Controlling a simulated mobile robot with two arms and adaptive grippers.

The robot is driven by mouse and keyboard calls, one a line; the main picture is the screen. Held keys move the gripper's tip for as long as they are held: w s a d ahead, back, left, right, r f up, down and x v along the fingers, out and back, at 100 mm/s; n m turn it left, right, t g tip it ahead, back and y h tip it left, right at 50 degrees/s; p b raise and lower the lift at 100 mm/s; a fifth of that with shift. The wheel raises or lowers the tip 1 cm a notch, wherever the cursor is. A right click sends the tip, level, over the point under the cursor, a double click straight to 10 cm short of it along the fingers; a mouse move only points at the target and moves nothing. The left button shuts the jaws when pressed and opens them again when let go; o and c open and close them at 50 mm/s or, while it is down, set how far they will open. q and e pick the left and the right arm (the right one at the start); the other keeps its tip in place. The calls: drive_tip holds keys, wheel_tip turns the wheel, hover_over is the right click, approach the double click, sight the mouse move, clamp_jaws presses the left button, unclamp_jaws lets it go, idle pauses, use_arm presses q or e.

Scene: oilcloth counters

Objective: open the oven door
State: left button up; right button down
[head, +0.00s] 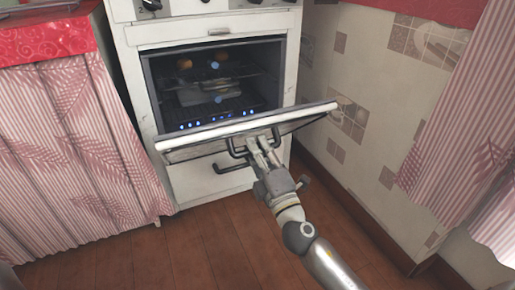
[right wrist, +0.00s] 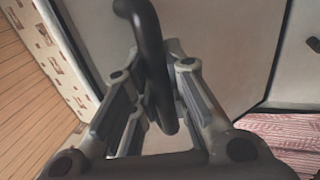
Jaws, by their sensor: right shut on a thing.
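The white oven (head: 135,75) stands at the back centre in the head view. Its door (head: 200,137) is partly open, hinged at the bottom and tilted out toward me, and the lit cavity (head: 215,85) shows above it. The dark door handle (head: 233,150) is on the door's outer face. My right gripper (head: 262,146) is shut on this handle, partly covering it. In the right wrist view the dark curved handle (right wrist: 151,45) passes between the two fingers of the gripper (right wrist: 160,85). My left gripper is not in view.
Inside the oven are racks and a pale dish (head: 208,92). A lower drawer handle (head: 232,167) is just below the door. A curtained counter (head: 70,140) adjoins on the left and a tiled wall (head: 350,100) on the right. The wooden floor (head: 170,250) in front is clear.

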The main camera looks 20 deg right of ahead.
idle(0.4)
drive_tip(key=c, duration=1.4)
unclamp_jaws()
